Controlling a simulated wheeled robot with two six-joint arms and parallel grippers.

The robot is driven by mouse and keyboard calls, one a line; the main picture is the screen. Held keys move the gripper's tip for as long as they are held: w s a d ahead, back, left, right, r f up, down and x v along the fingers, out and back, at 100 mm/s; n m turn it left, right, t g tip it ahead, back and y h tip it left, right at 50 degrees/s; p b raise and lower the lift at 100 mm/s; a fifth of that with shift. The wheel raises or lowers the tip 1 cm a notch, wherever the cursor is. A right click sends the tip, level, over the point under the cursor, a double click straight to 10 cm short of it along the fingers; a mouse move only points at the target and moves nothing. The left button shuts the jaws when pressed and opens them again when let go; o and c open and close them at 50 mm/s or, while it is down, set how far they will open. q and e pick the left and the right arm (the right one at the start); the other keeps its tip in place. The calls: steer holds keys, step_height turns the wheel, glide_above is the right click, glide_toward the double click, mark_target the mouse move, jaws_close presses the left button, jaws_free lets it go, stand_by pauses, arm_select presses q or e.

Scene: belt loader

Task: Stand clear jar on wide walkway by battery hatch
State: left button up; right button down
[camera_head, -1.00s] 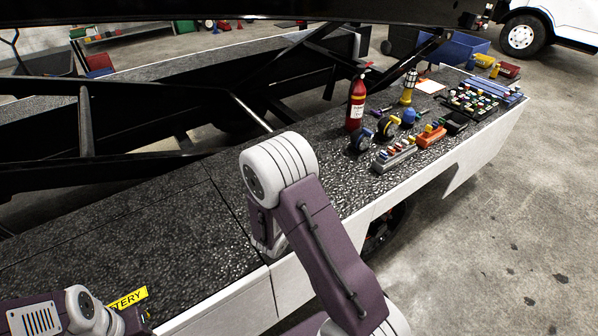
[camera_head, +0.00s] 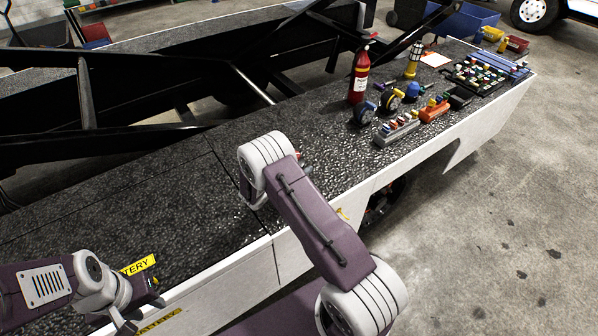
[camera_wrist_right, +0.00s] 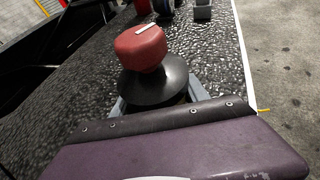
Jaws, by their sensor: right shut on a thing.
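In the right wrist view my right gripper (camera_wrist_right: 158,98) is shut on a red-topped thing (camera_wrist_right: 141,46) with a wide black disc below the red part. Its lower part is hidden by the disc and my wrist. I cannot make out a clear jar in either view. The dark speckled walkway (camera_head: 150,205) runs along the vehicle's side. In the head view my right arm's own links hide the right gripper.
A red fire extinguisher (camera_head: 359,74), a yellow lamp (camera_head: 412,62), a grey tray (camera_head: 397,131), an orange tray (camera_head: 434,112) and several small items crowd the walkway's far right. Black beams (camera_head: 290,60) stand behind. The walkway between the label and my right arm is bare.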

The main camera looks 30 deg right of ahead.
step_height(320, 180, down, 3)
steer(key=shift+w+r, duration=0.1)
steer(key=shift+r, duration=0.1)
steer(key=shift+f, duration=0.15)
steer(key=c, duration=0.6)
jaws_free()
